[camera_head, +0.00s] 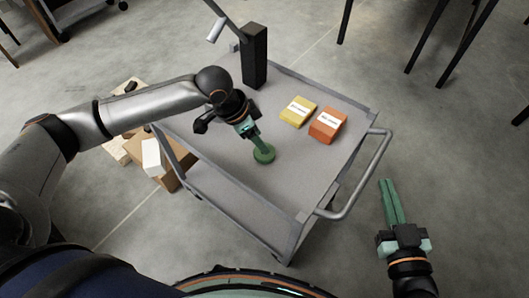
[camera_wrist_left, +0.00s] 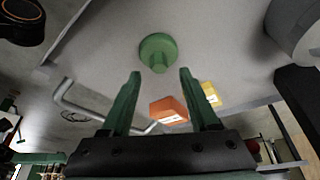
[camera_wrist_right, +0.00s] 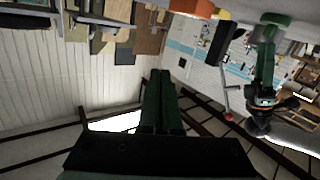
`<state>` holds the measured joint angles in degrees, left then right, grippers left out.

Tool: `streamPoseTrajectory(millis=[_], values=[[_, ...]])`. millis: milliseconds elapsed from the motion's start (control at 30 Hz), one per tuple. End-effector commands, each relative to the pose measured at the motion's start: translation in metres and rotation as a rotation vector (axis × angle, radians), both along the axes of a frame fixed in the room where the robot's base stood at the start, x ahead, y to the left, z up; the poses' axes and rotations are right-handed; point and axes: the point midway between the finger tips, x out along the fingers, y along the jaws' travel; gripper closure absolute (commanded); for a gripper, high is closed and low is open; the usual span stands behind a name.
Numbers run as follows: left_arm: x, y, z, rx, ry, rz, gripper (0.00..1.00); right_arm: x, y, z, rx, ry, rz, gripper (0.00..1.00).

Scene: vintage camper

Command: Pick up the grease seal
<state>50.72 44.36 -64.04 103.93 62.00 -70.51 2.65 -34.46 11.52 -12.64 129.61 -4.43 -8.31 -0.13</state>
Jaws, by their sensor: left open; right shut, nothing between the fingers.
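The grease seal seems to be the green round piece (camera_head: 264,155) on the grey cart top; no label shows. In the left wrist view it is a green disc (camera_wrist_left: 158,47) with a raised stub, just beyond my fingertips and between their lines. My left gripper (camera_head: 257,141) is open above it, fingers pointing down; the left wrist view shows the spread fingers (camera_wrist_left: 160,75) with nothing between them. Whether they touch it is unclear in the head view. My right gripper (camera_head: 387,182) is shut and empty, off the cart's right side; its fingers (camera_wrist_right: 160,72) lie together.
The cart (camera_head: 210,165) has a handle (camera_head: 362,180) at its right. A yellow box (camera_head: 298,111) and an orange box (camera_head: 328,126) lie right of the green piece. A black post (camera_head: 254,57) stands at the back corner. Cardboard boxes (camera_head: 168,167) lie on the floor at left.

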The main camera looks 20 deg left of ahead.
Motion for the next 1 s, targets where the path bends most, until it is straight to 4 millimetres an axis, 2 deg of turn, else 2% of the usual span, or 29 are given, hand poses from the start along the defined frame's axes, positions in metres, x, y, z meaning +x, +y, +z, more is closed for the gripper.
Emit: streamPoseTrajectory(millis=[100,300,433,667,1000], values=[[0.002,-0.004,-0.011,0.001,-0.001,0.000,0.39,0.003,0.001,0.025,-0.001,-0.108,0.012,1.00],[0.006,-0.009,-0.025,0.001,-0.001,0.000,0.39,0.002,0.003,0.058,-0.001,-0.243,0.029,1.00],[0.007,-0.010,-0.027,0.001,-0.001,0.000,0.39,0.001,0.004,0.067,0.000,-0.276,0.033,1.00],[0.007,-0.010,-0.027,0.001,-0.001,0.000,0.39,0.000,0.004,0.068,0.000,-0.281,0.034,1.00],[0.007,-0.010,-0.027,0.001,-0.001,0.000,0.76,0.001,0.004,0.067,0.000,-0.279,0.034,1.00]])
